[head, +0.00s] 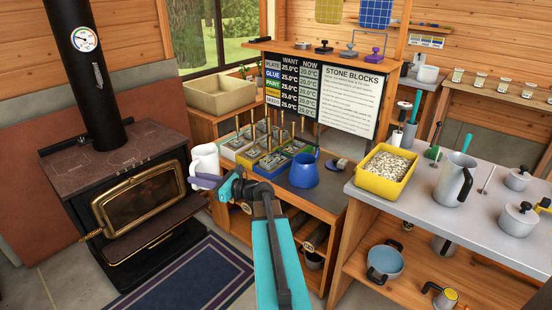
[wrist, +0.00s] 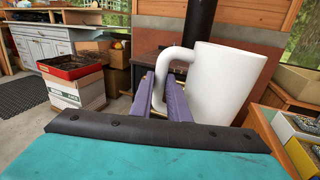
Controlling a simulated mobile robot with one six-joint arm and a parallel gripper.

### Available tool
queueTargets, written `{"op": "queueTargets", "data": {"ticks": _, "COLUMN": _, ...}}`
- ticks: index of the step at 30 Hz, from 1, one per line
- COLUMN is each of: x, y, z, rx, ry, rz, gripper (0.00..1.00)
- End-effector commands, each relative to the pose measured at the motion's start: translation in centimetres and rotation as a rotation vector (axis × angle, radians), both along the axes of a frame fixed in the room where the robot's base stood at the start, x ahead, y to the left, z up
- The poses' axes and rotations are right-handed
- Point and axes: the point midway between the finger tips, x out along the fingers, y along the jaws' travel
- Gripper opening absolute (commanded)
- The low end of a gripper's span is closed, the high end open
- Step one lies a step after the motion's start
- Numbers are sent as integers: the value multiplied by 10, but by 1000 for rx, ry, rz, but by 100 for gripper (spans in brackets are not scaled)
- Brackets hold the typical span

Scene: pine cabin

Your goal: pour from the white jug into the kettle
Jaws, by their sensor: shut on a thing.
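The white jug (head: 205,160) is upright in the air between the stove and the counter with the blocks. My gripper (head: 207,183) has purple fingers and is shut on the jug's handle. In the wrist view the white jug (wrist: 225,85) stands to the right of the fingers (wrist: 168,102), with its handle between them. Its contents are hidden. A blue vessel with a handle (head: 304,172) stands on the dark counter right of my gripper, apart from the jug. A tall grey metal jug (head: 453,182) stands on the right table. I cannot tell for sure which vessel is the kettle.
A black stove (head: 140,190) with a flue is at left. Trays of coloured blocks (head: 262,150) with upright rods lie behind my gripper. A yellow bin of pale pieces (head: 384,184) and lidded pots (head: 517,220) are on the right table. A sign board (head: 318,100) stands behind.

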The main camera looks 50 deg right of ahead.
Motion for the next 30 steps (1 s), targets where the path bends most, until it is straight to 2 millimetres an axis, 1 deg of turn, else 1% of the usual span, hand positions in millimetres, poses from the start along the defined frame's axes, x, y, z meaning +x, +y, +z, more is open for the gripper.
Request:
{"op": "queueTargets", "data": {"ticks": 1, "x": -2, "y": -16, "z": 1, "rx": 1, "ry": -5, "rz": -25, "gripper": 0}}
{"op": "queueTargets", "data": {"ticks": 3, "x": -6, "y": -35, "z": 1, "rx": 4, "ry": -4, "rz": -61, "gripper": 0}}
{"op": "queueTargets", "data": {"ticks": 11, "x": -25, "y": -105, "z": 1, "rx": 16, "ry": -2, "rz": -187, "gripper": 0}}
{"op": "queueTargets", "data": {"ticks": 12, "x": -29, "y": -116, "z": 1, "rx": 18, "ry": -2, "rz": -207, "gripper": 0}}
{"op": "queueTargets", "data": {"ticks": 14, "x": -34, "y": -131, "z": 2, "rx": 20, "ry": -3, "rz": -235, "gripper": 0}}
{"op": "queueTargets", "data": {"ticks": 15, "x": -38, "y": -142, "z": 2, "rx": 21, "ry": -3, "rz": -254, "gripper": 0}}
{"op": "queueTargets", "data": {"ticks": 24, "x": -73, "y": -217, "z": 3, "rx": 37, "ry": -6, "rz": -395, "gripper": 0}}
{"op": "queueTargets", "data": {"ticks": 30, "x": -98, "y": -261, "z": 5, "rx": 47, "ry": -10, "rz": -479, "gripper": 0}}
